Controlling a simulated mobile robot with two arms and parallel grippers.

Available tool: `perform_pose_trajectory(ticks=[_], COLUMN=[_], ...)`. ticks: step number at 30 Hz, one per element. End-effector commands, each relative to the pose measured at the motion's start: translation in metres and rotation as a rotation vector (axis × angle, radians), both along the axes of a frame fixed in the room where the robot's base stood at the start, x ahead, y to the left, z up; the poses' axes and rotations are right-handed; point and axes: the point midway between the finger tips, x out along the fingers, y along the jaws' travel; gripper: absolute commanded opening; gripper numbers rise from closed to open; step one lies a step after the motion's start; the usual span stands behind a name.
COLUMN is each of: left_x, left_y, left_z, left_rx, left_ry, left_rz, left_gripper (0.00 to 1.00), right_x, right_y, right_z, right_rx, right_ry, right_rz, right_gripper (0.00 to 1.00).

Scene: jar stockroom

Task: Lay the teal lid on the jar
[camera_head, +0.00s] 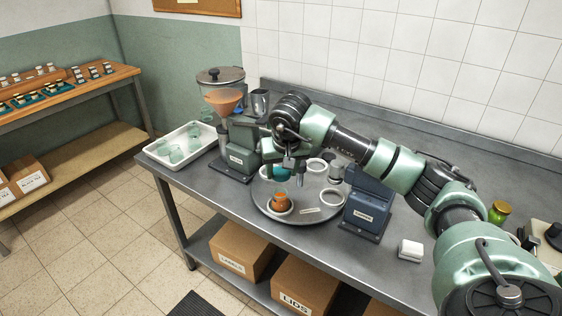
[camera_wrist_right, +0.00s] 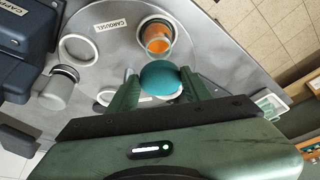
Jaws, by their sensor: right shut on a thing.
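The teal lid (camera_wrist_right: 160,80) is held between the two fingers of my right gripper (camera_wrist_right: 158,74), which is shut on it. In the head view the teal lid (camera_head: 281,174) shows below my right gripper (camera_head: 289,168), over the far left part of the round carousel. The open glass jar (camera_head: 279,202) with orange contents stands upright in a white ring at the carousel's near left. My left gripper is not in view.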

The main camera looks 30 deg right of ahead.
Motion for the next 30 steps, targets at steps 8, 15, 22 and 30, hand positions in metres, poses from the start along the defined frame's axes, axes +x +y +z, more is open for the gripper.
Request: perform_pose_trajectory(ticks=[8,15,22,30], left_x=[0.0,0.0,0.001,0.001], left_y=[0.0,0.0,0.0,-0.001], left_z=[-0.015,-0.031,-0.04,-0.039], left_rx=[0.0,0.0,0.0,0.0], left_ry=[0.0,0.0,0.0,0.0], left_rz=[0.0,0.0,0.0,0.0], left_gripper=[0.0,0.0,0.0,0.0], right_x=[0.0,0.0,0.0,0.0], right_y=[0.001,0.001,0.001,0.001], right_z=[-0.02,-0.043,-0.055,-0.056], right_rx=[0.0,0.0,0.0,0.0], right_ry=[0.0,-0.001,-0.001,-0.001], right_rz=[0.0,0.001,0.0,0.0], right_gripper=[0.12,0.12,0.12,0.12])
